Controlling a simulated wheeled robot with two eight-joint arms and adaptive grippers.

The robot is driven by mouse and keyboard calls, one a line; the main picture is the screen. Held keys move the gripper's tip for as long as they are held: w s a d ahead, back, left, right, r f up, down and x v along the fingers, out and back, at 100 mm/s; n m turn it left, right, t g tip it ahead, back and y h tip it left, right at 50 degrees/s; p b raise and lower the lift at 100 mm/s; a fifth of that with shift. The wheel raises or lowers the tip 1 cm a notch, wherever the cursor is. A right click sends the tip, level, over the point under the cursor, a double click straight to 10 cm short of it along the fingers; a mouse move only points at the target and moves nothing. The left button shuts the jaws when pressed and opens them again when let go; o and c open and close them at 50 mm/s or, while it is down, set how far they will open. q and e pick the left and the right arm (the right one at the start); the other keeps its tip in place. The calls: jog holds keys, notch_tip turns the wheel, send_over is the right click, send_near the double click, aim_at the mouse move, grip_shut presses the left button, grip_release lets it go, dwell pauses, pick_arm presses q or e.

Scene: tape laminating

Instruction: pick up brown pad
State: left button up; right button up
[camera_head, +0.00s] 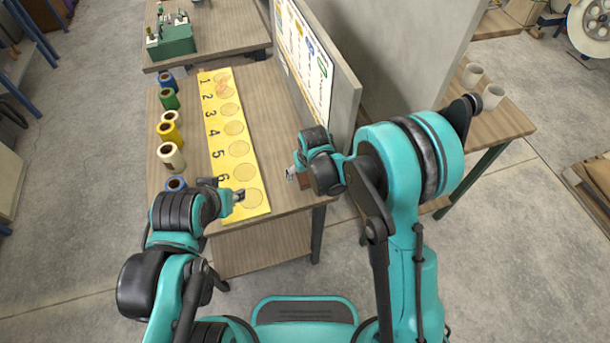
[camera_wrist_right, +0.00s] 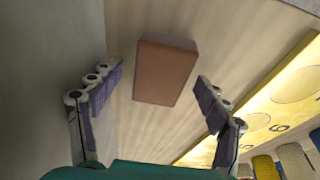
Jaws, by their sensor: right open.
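The brown pad (camera_wrist_right: 166,72) is a rectangular block lying on the wooden table (camera_wrist_right: 225,50) in the right wrist view. My right gripper (camera_head: 293,173) is open, and its two fingers stand apart on either side of the pad's near part in the wrist view, with gaps on both sides. The pad is not between closed fingers. In the head view the right gripper is at the table's right edge and mostly covers the pad. My left gripper (camera_head: 239,196) is over the lower end of the yellow board (camera_head: 222,135); its finger opening is too small to tell.
A grey partition with a whiteboard (camera_head: 305,60) stands close beside the right gripper. Several coloured tape rolls (camera_head: 171,156) line the table's left side. A green machine (camera_head: 170,40) stands on the table behind. The wood between the yellow board and the partition is clear.

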jog(key=shift+f, duration=0.2)
dwell(0.4)
jog(key=c, duration=1.2)
